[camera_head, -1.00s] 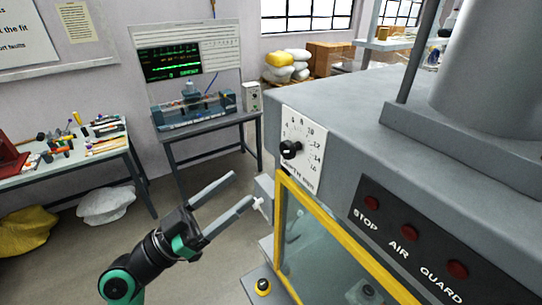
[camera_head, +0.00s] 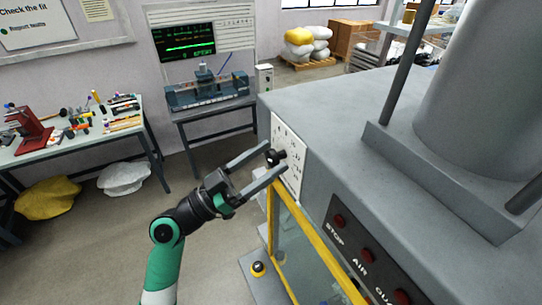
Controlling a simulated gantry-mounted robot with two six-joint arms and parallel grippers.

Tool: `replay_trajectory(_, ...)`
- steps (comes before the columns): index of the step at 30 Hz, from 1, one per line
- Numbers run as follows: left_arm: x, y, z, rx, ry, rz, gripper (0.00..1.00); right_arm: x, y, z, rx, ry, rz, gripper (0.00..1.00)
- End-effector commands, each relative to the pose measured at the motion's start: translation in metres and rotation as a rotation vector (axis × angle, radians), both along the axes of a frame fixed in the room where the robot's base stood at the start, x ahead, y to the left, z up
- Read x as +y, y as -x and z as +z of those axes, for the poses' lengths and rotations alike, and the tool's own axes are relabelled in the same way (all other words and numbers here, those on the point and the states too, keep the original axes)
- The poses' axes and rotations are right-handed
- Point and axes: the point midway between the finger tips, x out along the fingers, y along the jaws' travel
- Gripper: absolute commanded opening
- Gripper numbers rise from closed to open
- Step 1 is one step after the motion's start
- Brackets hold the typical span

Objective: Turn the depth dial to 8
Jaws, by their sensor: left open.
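The depth dial is a black knob (camera_head: 274,157) on a white scale plate (camera_head: 291,150) on the left face of the grey press (camera_head: 340,120). The scale numbers are too small and partly covered to read, and I cannot tell where the knob points. My left gripper (camera_head: 275,158) is open, its two grey fingers reaching up and right, with the knob between or just beyond their tips. I cannot tell whether the fingers touch it. My right gripper is not in view.
A yellow-framed guard (camera_head: 313,240) stands below the dial. The panel with red STOP, AIR and GUARD buttons (camera_head: 367,256) is to the right. A tool bench (camera_head: 78,141) and a test bench (camera_head: 211,113) stand at the back left.

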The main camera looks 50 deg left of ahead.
Motion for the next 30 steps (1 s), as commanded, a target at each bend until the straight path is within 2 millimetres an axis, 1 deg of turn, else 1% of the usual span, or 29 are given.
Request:
replay_trajectory(1,0.000,0.000,0.000,0.000,0.000,0.000,0.75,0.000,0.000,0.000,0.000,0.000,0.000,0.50)
replay_trajectory(5,0.000,0.000,0.000,0.000,0.000,0.000,0.51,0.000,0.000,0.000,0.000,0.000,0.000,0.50)
replay_trajectory(6,0.000,0.000,0.000,0.000,0.000,-0.001,0.44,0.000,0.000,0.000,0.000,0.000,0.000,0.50)
replay_trajectory(8,0.000,0.000,0.000,0.000,0.000,0.000,0.33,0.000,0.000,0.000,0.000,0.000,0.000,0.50)
replay_trajectory(9,0.000,0.000,0.000,0.000,0.000,0.000,0.26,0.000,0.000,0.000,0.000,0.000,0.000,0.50)
replay_trajectory(11,0.000,0.000,0.000,0.000,0.000,0.000,0.15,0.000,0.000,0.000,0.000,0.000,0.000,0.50)
replay_trajectory(12,0.000,0.000,0.000,0.000,0.000,0.000,0.08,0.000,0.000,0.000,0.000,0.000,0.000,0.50)
replay_trajectory(13,0.000,0.000,0.000,0.000,0.000,0.000,0.03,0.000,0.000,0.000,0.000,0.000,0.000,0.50)
replay_trajectory(14,0.000,0.000,0.000,0.000,0.000,0.000,0.00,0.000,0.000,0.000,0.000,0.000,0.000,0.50)
replay_trajectory(23,0.000,0.000,0.001,0.007,0.021,-0.001,0.00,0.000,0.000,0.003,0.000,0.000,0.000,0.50)
replay_trajectory(30,-0.001,0.000,0.003,0.038,0.120,-0.002,0.00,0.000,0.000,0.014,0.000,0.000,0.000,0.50)
